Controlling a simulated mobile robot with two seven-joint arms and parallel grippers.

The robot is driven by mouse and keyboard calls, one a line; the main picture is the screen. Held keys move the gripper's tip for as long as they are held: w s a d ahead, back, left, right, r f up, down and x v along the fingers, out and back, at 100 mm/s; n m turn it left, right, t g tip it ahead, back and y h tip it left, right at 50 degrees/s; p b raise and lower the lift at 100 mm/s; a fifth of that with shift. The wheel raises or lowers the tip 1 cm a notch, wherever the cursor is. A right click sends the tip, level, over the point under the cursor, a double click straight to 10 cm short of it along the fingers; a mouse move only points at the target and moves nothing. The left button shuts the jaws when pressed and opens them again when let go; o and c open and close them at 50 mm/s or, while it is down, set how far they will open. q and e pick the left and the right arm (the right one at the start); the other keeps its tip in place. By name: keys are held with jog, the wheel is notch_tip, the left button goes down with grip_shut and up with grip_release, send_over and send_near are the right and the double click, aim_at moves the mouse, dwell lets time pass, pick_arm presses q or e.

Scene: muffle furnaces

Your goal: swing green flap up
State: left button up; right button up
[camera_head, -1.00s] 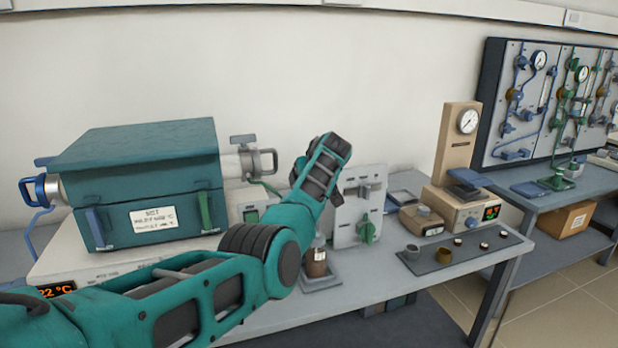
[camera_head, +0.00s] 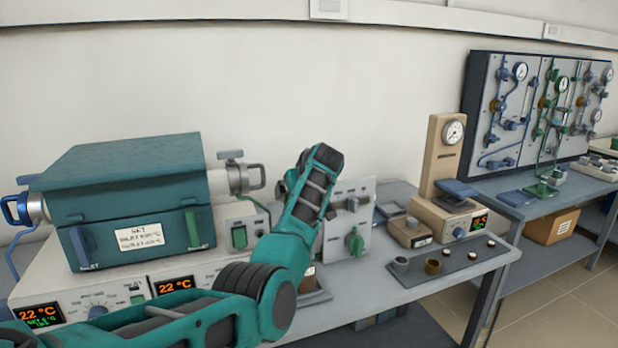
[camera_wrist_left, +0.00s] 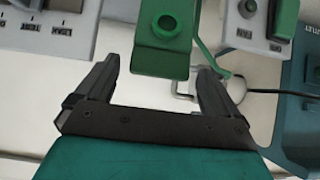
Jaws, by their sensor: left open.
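In the left wrist view a green block with a round boss (camera_wrist_left: 165,28) hangs in from the top, just ahead of my left gripper; it looks like the green flap. My left gripper (camera_wrist_left: 160,72) is open and empty, its fingers on either side below the block's near end, with a visible gap to each. Whether they touch it cannot be told. In the head view my left arm covers this spot, and neither the flap nor the gripper fingers can be made out. My right gripper is in no view.
A green rocker switch (camera_head: 239,237) and a valve panel with a green knob (camera_head: 355,242) are near my arm.

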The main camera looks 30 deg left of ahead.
pick_arm(q)
jog(key=v, duration=1)
jog(key=shift+f, duration=0.1)
jog(key=s+d+f+m+t+h, duration=0.2)
jog(key=s+f+m, duration=0.2)
jog(key=f, duration=0.8)
jog(key=s+d+f+m+t+h, duration=0.1)
jog(key=s+f+m, duration=0.35)
jog(key=f, duration=0.75)
jog(key=s+d+f+m+h, duration=0.2)
jog(key=s+d+f, duration=0.3)
jog(key=s, duration=0.7)
jog(key=s+d+f+m+t+h, duration=0.1)
jog(key=s+d+f+h, duration=0.4)
jog(key=s, duration=0.8)
jog(key=shift+d+f+m, duration=0.35)
jog(key=shift+d+m, duration=0.2)
jog(key=shift+d, duration=0.55)
